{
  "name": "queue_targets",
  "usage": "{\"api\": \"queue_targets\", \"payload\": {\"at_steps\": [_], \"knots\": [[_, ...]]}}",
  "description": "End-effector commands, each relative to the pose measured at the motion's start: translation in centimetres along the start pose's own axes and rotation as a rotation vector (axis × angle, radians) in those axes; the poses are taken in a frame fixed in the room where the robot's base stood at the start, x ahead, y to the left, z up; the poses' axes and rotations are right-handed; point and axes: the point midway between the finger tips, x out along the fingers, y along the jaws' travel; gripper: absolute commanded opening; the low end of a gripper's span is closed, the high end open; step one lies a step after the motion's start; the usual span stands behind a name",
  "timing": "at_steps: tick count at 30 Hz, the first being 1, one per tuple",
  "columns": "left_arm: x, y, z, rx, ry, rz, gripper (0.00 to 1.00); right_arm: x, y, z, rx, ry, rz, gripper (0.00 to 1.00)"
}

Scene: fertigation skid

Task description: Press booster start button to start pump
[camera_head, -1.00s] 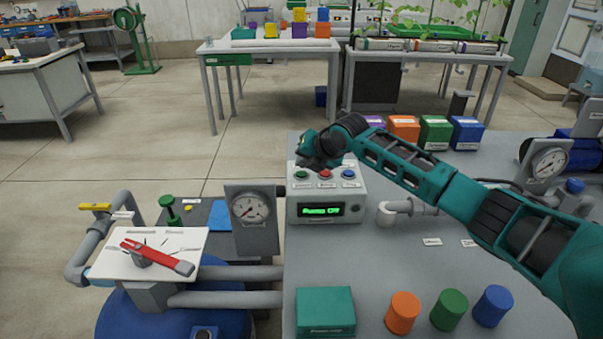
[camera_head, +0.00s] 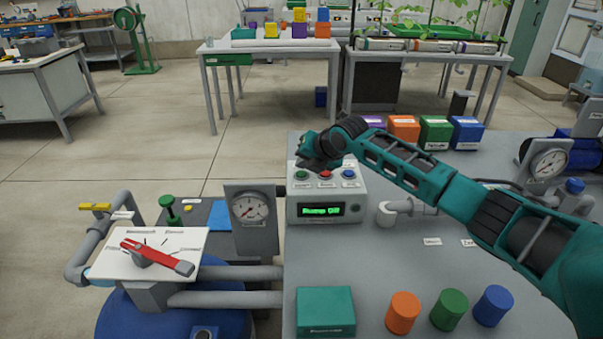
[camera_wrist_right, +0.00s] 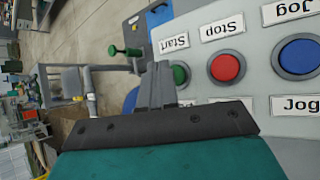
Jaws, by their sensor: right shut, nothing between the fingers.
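The grey control box (camera_head: 308,209) stands on the bench with a green Start button (camera_head: 302,174), a red Stop button (camera_head: 325,174) and a blue Jog button (camera_head: 348,174) on its sloped top. Its green display (camera_head: 321,211) appears to read "Pump Off". My right gripper (camera_head: 312,164) is shut and empty, just above and behind the button row. In the right wrist view the closed fingers (camera_wrist_right: 158,68) are beside the green Start button (camera_wrist_right: 180,75) and partly cover it. I cannot tell whether they touch it. My left gripper is out of view.
A pressure gauge (camera_head: 250,208) stands left of the box, and a white pipe elbow (camera_head: 387,214) is at its right. A selector plate with a red lever (camera_head: 158,257) is at the left. Coloured blocks and cylinders, including an orange cylinder (camera_head: 403,313), sit on the bench.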

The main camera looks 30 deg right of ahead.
Motion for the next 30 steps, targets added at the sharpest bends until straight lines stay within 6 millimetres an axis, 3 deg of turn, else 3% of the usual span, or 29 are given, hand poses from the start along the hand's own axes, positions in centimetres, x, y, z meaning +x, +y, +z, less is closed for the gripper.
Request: {"api": "queue_targets", "payload": {"at_steps": [30], "knots": [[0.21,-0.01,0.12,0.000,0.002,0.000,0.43,0.81,-0.56,-0.64,0.000,0.001,0.000,0.00]]}}
